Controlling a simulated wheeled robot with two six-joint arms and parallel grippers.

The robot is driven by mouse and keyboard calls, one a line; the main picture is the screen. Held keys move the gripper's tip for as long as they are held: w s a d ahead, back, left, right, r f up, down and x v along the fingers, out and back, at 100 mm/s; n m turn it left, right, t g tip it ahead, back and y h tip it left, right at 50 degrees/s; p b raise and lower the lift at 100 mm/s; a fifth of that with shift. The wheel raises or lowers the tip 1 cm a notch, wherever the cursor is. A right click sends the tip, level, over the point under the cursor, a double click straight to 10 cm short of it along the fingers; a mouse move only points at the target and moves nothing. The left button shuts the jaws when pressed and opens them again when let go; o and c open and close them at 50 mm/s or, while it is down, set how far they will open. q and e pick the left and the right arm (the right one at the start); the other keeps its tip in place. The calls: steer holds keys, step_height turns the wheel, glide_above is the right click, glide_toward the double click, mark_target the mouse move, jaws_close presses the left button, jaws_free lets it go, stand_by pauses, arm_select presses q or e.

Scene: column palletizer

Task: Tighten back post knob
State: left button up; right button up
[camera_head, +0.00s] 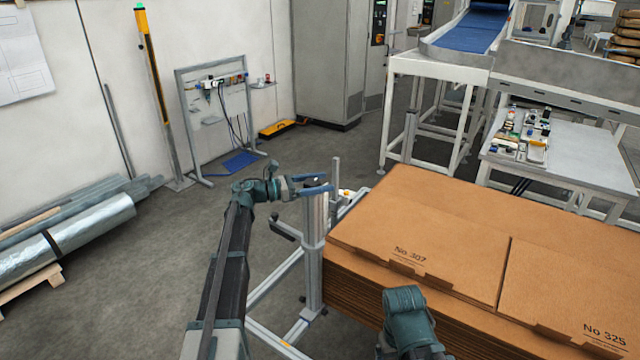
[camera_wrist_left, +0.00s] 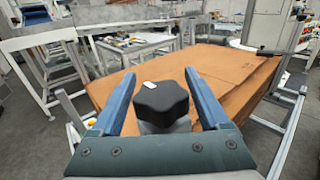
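The black lobed knob (camera_wrist_left: 162,103) with a white mark on its top sits between the two blue fingers of my left gripper (camera_wrist_left: 159,77) in the left wrist view. The fingers are apart, one on each side of the knob, with a gap showing at least on the left side. In the head view, my left gripper (camera_head: 316,187) is at the top of a grey metal post (camera_head: 314,262), and the knob is small and mostly hidden there. My right gripper is not in view; only part of my right arm shows at the lower middle.
A stack of flat brown cardboard (camera_head: 420,230) stands right of the post; it also fills the middle of the left wrist view (camera_wrist_left: 235,62). A white table with small items (camera_head: 580,160) and a blue conveyor (camera_head: 470,32) are behind it.

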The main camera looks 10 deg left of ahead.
arm_select(q)
steer(key=shift+o, duration=0.8)
steer(key=v, duration=1.4)
steer(key=shift+d, duration=0.15)
steer(key=x, duration=1.3)
steer(key=shift+w+d, duration=0.2)
steer(key=shift+d, duration=0.15)
steer(key=shift+a, duration=0.1)
